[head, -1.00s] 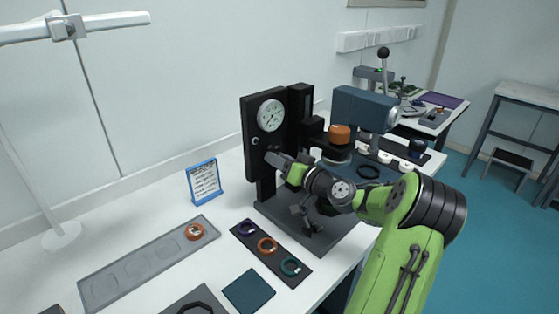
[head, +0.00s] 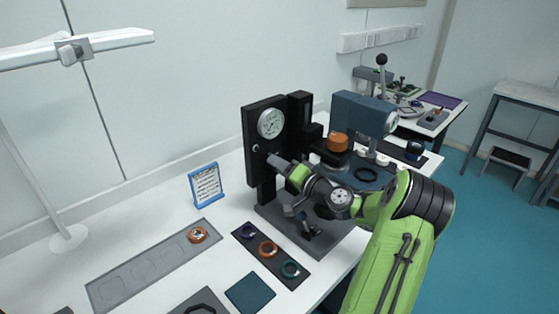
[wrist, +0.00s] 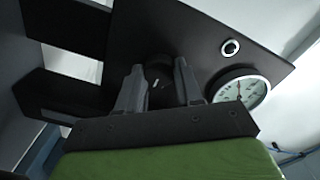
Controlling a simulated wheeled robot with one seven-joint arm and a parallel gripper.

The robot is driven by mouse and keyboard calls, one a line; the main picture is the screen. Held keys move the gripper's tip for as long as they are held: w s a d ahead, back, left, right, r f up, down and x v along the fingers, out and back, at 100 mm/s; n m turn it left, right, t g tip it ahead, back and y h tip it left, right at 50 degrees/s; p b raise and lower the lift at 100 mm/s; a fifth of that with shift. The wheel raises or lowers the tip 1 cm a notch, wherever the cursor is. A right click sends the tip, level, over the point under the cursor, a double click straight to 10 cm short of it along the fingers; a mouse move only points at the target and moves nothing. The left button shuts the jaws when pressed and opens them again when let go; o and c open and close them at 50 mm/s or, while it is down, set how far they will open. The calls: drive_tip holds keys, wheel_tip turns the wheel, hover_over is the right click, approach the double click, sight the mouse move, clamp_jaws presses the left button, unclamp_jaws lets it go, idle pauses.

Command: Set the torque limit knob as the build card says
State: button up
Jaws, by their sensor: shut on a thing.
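The torque limit knob (wrist: 158,76) is a dark round knob with a small pale mark, on the black front panel (wrist: 190,30) of the press-like station. In the wrist view my gripper (wrist: 158,84) has one finger on each side of it and is shut on it. In the head view my gripper (head: 274,160) reaches the panel below the dial gauge (head: 271,123), and its fingers hide the knob. The white gauge also shows in the wrist view (wrist: 243,88). The build card (head: 206,184) stands in a blue frame on the table; its text is too small to read.
A dark strip (head: 296,281) with purple, orange and teal rings lies in front of the station. A grey tray (head: 125,290) holds an orange ring at its right end. A blue machine (head: 362,112) stands close behind my arm. White tabletop is clear around the card.

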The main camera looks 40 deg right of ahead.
drive_tip(key=shift+m+p, duration=2)
drive_tip(key=shift+m, duration=0.8)
drive_tip(key=shift+f, duration=0.1)
drive_tip(key=o, duration=1)
drive_tip(key=shift+d, duration=0.1)
drive_tip(key=shift+o, duration=0.2)
drive_tip(key=s, duration=1.6)
drive_tip(key=shift+d, duration=0.15)
drive_tip(key=shift+w, duration=0.1)
